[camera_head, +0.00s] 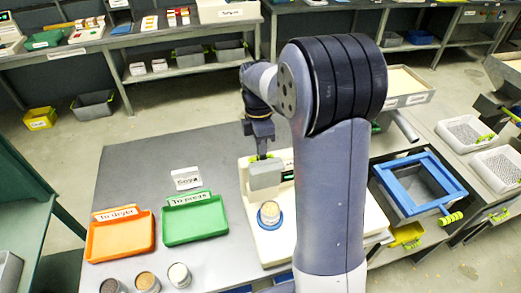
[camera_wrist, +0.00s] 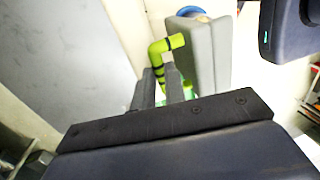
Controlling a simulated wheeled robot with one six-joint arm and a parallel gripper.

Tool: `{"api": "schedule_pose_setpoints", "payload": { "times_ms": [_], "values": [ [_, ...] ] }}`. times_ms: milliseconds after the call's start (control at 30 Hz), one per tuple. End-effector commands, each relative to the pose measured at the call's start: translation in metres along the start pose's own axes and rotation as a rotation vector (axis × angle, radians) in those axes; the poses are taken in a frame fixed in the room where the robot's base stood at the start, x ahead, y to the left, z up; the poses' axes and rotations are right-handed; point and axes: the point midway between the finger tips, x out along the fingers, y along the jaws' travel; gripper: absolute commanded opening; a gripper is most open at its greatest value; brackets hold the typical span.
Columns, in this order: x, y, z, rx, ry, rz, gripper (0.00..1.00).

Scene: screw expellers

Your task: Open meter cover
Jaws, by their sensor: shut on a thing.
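The cream meter (camera_head: 256,236) stands on the grey table, partly hidden by my arm. Its grey cover (camera_head: 265,175) is at the back of the meter and also shows in the wrist view (camera_wrist: 208,55). A bent yellow-green handle (camera_wrist: 166,50) with black bands is on the cover. My gripper (camera_head: 262,150) is over the cover, and in the wrist view its two grey fingers (camera_wrist: 159,88) are shut on the handle. A filled cup (camera_head: 270,212) sits on a blue ring at the front of the meter. How far the cover stands open is hard to tell.
An orange tray (camera_head: 121,252) and a green tray (camera_head: 222,236) lie left of the meter, with a small white label sign (camera_head: 187,171) behind. Several filled cups (camera_head: 147,283) stand at the front edge. A blue-framed box (camera_head: 440,208) is at right. The table's back left is clear.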

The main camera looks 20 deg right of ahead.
Motion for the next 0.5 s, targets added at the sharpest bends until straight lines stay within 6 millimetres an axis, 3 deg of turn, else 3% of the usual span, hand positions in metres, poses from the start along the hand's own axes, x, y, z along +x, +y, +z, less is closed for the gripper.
{"api": "schedule_pose_setpoints", "payload": {
  "times_ms": [167, 433, 467, 500],
  "values": [
    [-0.0025, -0.0127, 0.0000, 0.000, 0.000, 0.008, 0.00],
    [-0.0013, -0.0133, 0.0000, 0.000, 0.000, 0.006, 0.00],
    [-0.0013, -0.0133, 0.0000, 0.000, 0.000, 0.005, 0.13],
    [-0.0012, -0.0133, 0.0000, 0.000, 0.000, 0.006, 0.16]
  ]
}}
